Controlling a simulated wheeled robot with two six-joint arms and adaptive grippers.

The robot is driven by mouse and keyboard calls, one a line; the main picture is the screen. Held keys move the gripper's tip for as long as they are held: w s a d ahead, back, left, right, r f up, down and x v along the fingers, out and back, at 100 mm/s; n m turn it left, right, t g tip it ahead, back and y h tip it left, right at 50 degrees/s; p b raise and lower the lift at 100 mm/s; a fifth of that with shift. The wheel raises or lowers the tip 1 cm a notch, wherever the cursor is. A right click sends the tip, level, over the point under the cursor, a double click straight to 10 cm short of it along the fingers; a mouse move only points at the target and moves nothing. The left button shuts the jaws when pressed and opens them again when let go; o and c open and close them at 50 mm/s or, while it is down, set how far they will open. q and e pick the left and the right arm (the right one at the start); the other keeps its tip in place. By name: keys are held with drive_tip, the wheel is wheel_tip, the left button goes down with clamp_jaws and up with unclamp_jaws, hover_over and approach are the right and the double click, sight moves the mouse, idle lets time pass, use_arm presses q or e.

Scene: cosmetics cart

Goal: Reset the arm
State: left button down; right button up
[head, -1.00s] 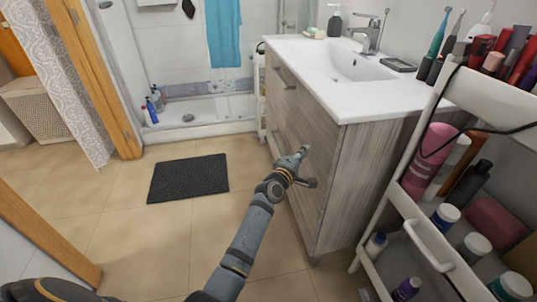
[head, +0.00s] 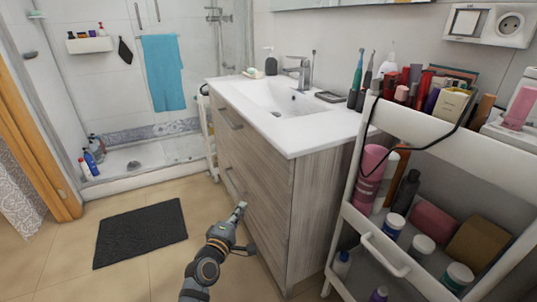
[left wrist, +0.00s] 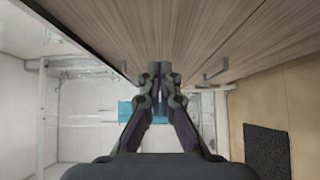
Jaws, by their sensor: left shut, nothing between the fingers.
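My left gripper (head: 239,212) is in front of the wooden drawer front of the sink cabinet (head: 268,195), low down and near a drawer handle. In the left wrist view its two fingers (left wrist: 160,72) meet at the tips, shut with nothing between them. The cabinet's wood front (left wrist: 215,30) fills the top of that view. I cannot tell whether the gripper touches the cabinet. My right gripper is not in view.
A white cosmetics cart (head: 440,140) with bottles and jars on its shelves stands at the right. A white sink top (head: 300,125) is above the cabinet. A dark mat (head: 140,232) lies on the floor at the left, with clear floor around it.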

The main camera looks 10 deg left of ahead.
use_arm(q)
drive_tip(key=s+a+f+m+g+y, duration=0.1)
drive_tip(key=s+f+m+g, duration=0.5)
drive_tip(key=s+f, duration=0.6)
drive_tip(key=s+a+f+m+g, duration=0.2)
drive_tip(key=s+f+m+g, duration=0.45)
drive_tip(key=s+f, duration=0.5)
drive_tip(key=s+a+f+m+g+y+p, duration=0.1)
drive_tip(key=s+a+f+p, duration=0.1)
drive_tip(key=s+p, duration=0.6)
drive_tip(key=s+a+f+m+g+y+p, duration=0.1)
drive_tip(key=s+a+p, duration=0.3)
drive_tip(key=s+p, duration=0.5)
drive_tip(key=s+a+f+m+g+y+p, duration=0.1)
drive_tip(key=s+a+f+g+p, duration=0.1)
drive_tip(key=s+p, duration=0.6)
drive_tip(key=shift+s+a+f, duration=0.4)
drive_tip(key=shift+s+f, duration=0.3)
drive_tip(key=shift+s, duration=0.55)
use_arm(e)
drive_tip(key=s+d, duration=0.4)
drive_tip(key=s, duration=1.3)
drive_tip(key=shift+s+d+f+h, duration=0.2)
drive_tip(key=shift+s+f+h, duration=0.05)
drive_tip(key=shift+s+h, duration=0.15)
use_arm(q)
drive_tip(key=shift+m, duration=0.25)
